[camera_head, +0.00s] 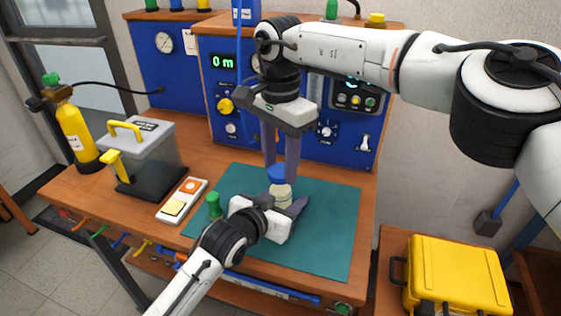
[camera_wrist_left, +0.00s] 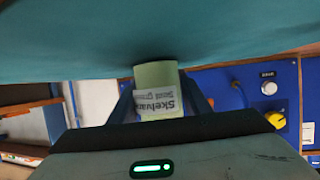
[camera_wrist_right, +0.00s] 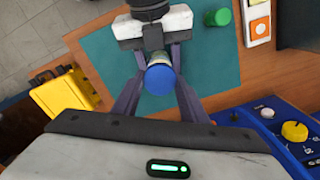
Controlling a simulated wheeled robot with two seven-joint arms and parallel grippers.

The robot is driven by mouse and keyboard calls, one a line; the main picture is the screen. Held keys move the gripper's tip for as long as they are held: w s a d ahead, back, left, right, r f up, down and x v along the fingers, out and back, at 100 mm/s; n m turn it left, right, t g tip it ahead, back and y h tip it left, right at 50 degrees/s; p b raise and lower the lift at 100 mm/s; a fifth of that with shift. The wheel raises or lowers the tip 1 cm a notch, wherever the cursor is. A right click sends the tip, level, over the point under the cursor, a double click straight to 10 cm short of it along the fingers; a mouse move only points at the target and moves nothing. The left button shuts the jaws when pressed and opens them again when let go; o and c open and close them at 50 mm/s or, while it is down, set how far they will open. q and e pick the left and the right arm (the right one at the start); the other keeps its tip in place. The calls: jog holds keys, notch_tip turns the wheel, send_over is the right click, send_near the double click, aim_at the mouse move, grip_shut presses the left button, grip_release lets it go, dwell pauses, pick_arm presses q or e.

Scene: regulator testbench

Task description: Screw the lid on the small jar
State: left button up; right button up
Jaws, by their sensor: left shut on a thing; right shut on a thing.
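The small jar (camera_head: 281,194) is pale green and stands upright on the teal mat (camera_head: 329,225). It also shows in the left wrist view (camera_wrist_left: 157,77) with a printed label. My left gripper (camera_head: 286,207) is shut on the jar from the front, low on its body. The blue lid (camera_head: 278,174) is on top of the jar, and it fills the middle of the right wrist view (camera_wrist_right: 160,78). My right gripper (camera_head: 280,172) points down from above and is shut on the lid. Whether the lid's threads are engaged cannot be told.
A green cylinder (camera_head: 214,205) stands left of my left gripper. A pad with orange and yellow squares (camera_head: 183,200), a grey box (camera_head: 150,150) and a yellow gas bottle (camera_head: 76,134) are further left. The blue panel (camera_head: 339,158) stands behind. The mat's right side is clear.

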aim_at(280, 170)
jog(key=shift+f, duration=0.6)
jog(key=shift+f, duration=0.85)
jog(key=shift+f, duration=0.6)
